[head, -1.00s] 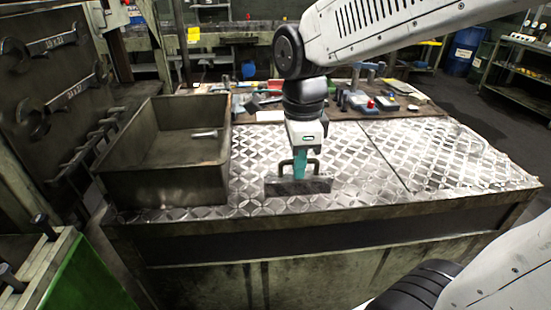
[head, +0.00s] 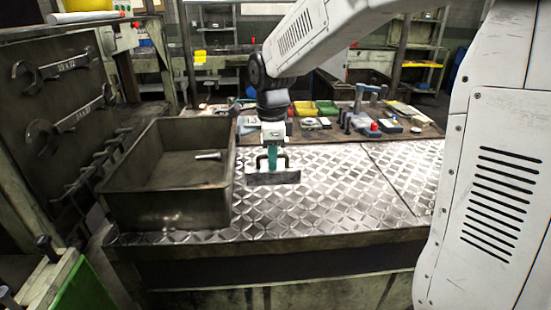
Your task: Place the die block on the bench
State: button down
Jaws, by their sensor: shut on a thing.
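The die block (head: 274,178) is a flat grey metal piece with an upright dark handle on top. It is over the left part of the bench (head: 300,212), which has a shiny diamond-plate top. My gripper (head: 272,160) points down from above and is shut on the die block's handle. The block is close to the plate and looks level. Whether it touches the bench or hangs just above it, I cannot tell.
A dark open metal bin (head: 170,208) with a bolt (head: 208,156) in it stands just left of the block. Behind, a board (head: 340,135) carries several small tools and parts. The bench top right of the block is clear.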

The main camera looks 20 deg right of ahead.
jog(key=shift+f, duration=1.4)
jog(key=shift+f, duration=0.1)
jog(key=c, duration=1.5)
grip_release()
